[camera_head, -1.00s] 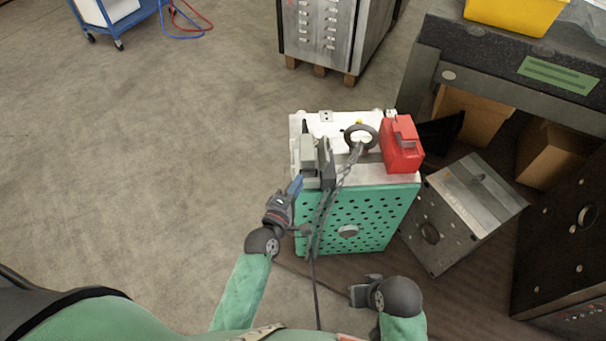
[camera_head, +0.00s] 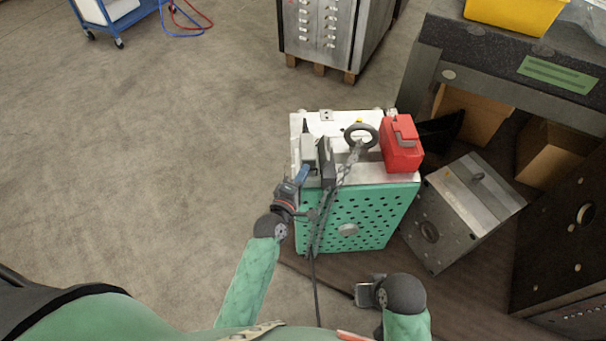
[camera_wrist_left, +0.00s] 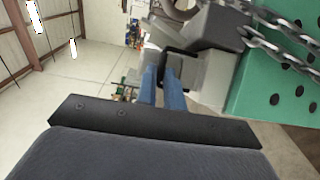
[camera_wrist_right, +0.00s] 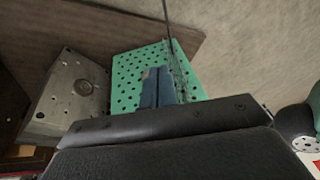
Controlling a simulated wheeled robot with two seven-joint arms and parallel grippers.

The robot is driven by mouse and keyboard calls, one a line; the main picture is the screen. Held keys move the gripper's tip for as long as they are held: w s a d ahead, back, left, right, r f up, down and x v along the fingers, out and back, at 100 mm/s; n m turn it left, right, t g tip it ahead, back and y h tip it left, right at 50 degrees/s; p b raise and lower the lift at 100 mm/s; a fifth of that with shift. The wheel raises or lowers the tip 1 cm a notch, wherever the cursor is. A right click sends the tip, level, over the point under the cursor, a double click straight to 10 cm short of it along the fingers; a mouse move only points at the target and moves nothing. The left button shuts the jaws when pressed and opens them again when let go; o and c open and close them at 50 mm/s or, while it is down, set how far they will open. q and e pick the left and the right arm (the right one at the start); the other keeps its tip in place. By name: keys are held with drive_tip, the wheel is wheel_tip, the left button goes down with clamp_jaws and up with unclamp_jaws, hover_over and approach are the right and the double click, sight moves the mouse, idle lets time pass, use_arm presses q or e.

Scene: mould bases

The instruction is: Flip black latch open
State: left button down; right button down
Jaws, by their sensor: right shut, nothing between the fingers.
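The black latch (camera_wrist_left: 164,62) shows in the left wrist view as a thin bent bar on the side of a grey block (camera_wrist_left: 207,75) with a dark top. My left gripper (camera_head: 303,174) has its blue fingertips at this block, on the near left of the green mould base. In the left wrist view its fingers (camera_wrist_left: 162,76) have a narrow gap, with the bar's near leg at the tips. I cannot tell whether they clamp it. The latch is too small to make out in the head view. My right gripper (camera_wrist_right: 158,88) is shut and empty, low in front of the base.
The green perforated mould base (camera_head: 375,215) carries a red box (camera_head: 402,150) and a dark lifting ring (camera_head: 361,136) with a chain (camera_head: 345,180) hanging down its front. A grey steel block (camera_head: 465,210) leans at the right.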

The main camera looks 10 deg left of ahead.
use_arm(q)
drive_tip(key=shift+f, duration=0.1)
use_arm(e)
drive_tip(key=shift+f, duration=0.1)
drive_tip(key=w+a+f+t+y+b, duration=0.1)
drive_tip(key=a+f+b, duration=0.3)
drive_tip(key=a+f, duration=0.15)
use_arm(q)
drive_tip(key=shift+s+d+f+m+t+h+b, duration=0.1)
drive_tip(key=shift+s+f+m+t+h+b, duration=0.5)
drive_tip(key=shift+b, duration=1.45)
drive_tip(key=shift+s+d+f+m+t+h+b, duration=0.1)
drive_tip(key=shift+f+m+t+h+b, duration=0.15)
drive_tip(key=shift+m+t+h+b, duration=1.25)
drive_tip(key=shift+s+d+f+m+t+y+b, duration=0.1)
drive_tip(key=shift+s+f+m+t+y+b, duration=0.3)
drive_tip(key=shift+b, duration=2.25)
use_arm(e)
wheel_tip(320, 180, down, 34)
drive_tip(key=t, duration=0.3)
drive_tip(key=shift+w+a+f+m+y, duration=0.15)
drive_tip(key=shift+a+f+m+y, duration=0.05)
drive_tip(key=shift+f+m+y, duration=0.1)
use_arm(q)
drive_tip(key=shift+w, duration=0.1)
drive_tip(key=c, duration=1.8)
unclamp_jaws()
use_arm(e)
drive_tip(key=shift+d+r, duration=0.1)
